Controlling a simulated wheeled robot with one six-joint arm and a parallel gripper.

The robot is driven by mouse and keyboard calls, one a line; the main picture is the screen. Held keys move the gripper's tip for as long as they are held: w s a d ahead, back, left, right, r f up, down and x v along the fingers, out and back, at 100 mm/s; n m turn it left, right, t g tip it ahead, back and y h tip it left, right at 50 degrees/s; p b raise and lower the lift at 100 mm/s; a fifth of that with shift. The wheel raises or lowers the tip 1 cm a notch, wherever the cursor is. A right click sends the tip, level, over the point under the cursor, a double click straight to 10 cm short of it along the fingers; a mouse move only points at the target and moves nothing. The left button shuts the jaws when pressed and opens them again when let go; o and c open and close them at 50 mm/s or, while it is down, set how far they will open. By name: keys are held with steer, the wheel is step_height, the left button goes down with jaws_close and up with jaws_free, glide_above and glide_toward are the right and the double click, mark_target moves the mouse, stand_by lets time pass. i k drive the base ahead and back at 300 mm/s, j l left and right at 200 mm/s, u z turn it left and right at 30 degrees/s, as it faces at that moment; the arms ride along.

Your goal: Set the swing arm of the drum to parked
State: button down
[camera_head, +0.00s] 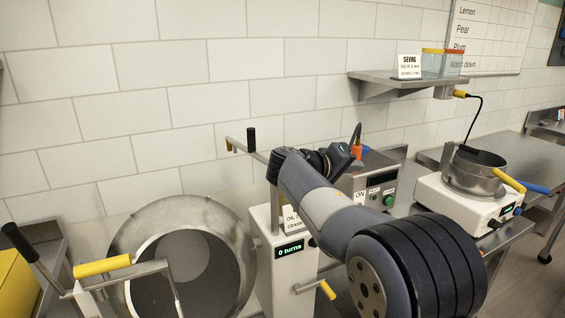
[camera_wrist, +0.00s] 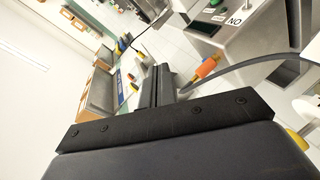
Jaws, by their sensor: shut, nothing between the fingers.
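The metal drum (camera_head: 205,212) stands at the lower left in the head view, its round mouth facing me. A metal arm with a yellow grip (camera_head: 103,266) crosses in front of the drum's left side; it looks like the swing arm, though I cannot be sure. Its lower part is cut off by the picture edge. My gripper (camera_wrist: 160,85) is shut and empty in the wrist view. In the head view my arm reaches away to the right of the drum, apart from it, and hides the fingertips. The drum does not show clearly in the wrist view.
A white post with a "0 turns" display (camera_head: 290,249) and a black-handled crank (camera_head: 251,139) stands right of the drum. A black-handled lever (camera_head: 20,243) is at far left. A grey control box (camera_head: 375,180) is behind my arm. A pot (camera_head: 473,171) stands farther right.

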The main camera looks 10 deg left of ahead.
mark_target(251, 150)
steer(key=u, duration=1.3)
steer(key=i+l+u, duration=0.1)
steer(key=l, duration=0.3)
steer(key=i+l+u, duration=0.1)
steer(key=l, duration=0.3)
steer(key=i+l+u, duration=0.1)
steer(key=l, duration=0.3)
steer(key=i, duration=0.1)
